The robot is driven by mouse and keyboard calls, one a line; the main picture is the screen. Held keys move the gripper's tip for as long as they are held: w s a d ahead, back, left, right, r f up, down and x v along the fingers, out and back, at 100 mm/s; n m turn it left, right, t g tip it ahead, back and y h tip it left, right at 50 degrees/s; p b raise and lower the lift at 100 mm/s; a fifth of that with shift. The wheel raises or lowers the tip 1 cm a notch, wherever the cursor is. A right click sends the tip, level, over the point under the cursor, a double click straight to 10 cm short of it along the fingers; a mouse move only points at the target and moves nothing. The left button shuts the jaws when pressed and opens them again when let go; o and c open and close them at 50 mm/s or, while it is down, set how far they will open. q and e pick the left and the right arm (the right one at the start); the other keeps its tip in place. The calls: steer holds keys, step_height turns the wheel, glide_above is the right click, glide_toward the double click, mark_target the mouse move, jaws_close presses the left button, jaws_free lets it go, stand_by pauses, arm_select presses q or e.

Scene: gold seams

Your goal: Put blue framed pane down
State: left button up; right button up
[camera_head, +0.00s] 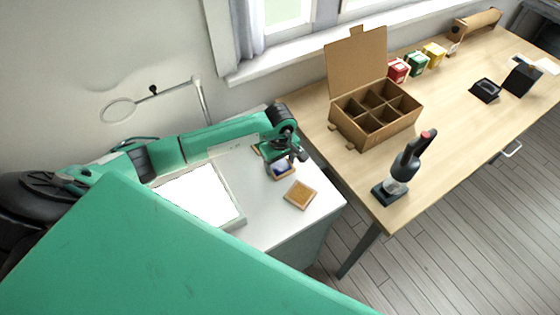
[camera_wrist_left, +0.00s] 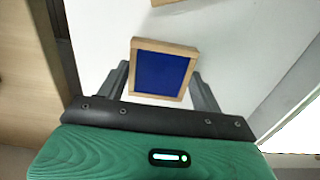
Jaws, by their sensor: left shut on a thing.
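The blue framed pane (camera_head: 284,170) is a small blue square in a light wooden frame. My left gripper (camera_head: 283,160) is shut on it above the white cabinet top (camera_head: 264,220). The left wrist view shows the blue pane (camera_wrist_left: 162,74) between the two fingers, gripped by the sides of its frame. I cannot tell whether its lower edge touches the cabinet top. My right gripper is not in view.
An amber framed pane (camera_head: 300,195) lies just in front of the blue one. A bright white light panel (camera_head: 195,195) is to the left. A divided cardboard box (camera_head: 376,112) and a dark bottle-shaped device (camera_head: 403,165) stand on the wooden table (camera_head: 450,120) at right.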

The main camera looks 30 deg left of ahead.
mark_target(280, 166)
arm_select(q)
steer(key=shift+f+b, duration=0.2)
steer(key=shift+b, duration=0.1)
steer(key=o, duration=1.1)
steer(key=shift+r, duration=0.1)
steer(key=shift+r+p, duration=0.25)
steer(key=shift+p, duration=0.15)
step_height(280, 166, up, 12)
steer(key=b, duration=0.3)
